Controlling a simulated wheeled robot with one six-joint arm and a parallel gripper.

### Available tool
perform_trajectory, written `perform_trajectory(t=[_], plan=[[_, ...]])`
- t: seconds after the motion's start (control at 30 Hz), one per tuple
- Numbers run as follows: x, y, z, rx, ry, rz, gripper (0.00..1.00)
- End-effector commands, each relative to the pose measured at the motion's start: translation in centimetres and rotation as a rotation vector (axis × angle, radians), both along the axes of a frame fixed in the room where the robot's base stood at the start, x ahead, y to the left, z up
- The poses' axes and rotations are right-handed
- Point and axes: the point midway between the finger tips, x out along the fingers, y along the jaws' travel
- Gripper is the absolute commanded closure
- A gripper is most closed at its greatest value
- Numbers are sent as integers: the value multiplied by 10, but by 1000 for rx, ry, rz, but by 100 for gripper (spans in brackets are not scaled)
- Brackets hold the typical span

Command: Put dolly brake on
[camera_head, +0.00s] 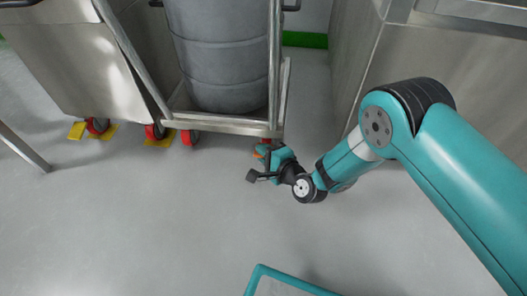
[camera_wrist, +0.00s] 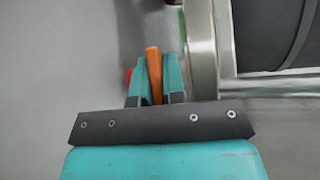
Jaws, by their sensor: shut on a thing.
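The dolly (camera_head: 225,124) is a low metal frame with upright rails and red-wheeled casters, and it carries a grey drum (camera_head: 222,62). An orange brake lever (camera_head: 258,153) shows at the dolly's front right caster, partly hidden by my gripper. My gripper (camera_head: 268,156) is low by the floor at that corner. In the wrist view my gripper (camera_wrist: 157,78) is shut on the orange lever (camera_wrist: 154,72), which stands between the two teal fingers. A bit of red wheel (camera_wrist: 128,76) shows left of the fingers. I cannot tell the lever's exact tilt.
A steel cabinet on red casters (camera_head: 75,70) stands left of the dolly, with yellow pieces (camera_head: 77,131) at its wheels. A steel unit (camera_head: 420,60) is at the right. A teal-edged frame (camera_head: 275,275) is at the bottom. The floor (camera_head: 150,220) in front is clear.

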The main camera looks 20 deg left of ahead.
Motion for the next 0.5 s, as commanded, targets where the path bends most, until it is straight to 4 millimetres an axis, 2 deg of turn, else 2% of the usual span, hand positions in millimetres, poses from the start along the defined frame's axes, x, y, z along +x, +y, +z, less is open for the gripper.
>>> perform_trajectory(t=[0.27,0.5], plan=[[0,-1,-5,12,-51,-2,100],[-2,-2,-12,48,-196,-3,100]])
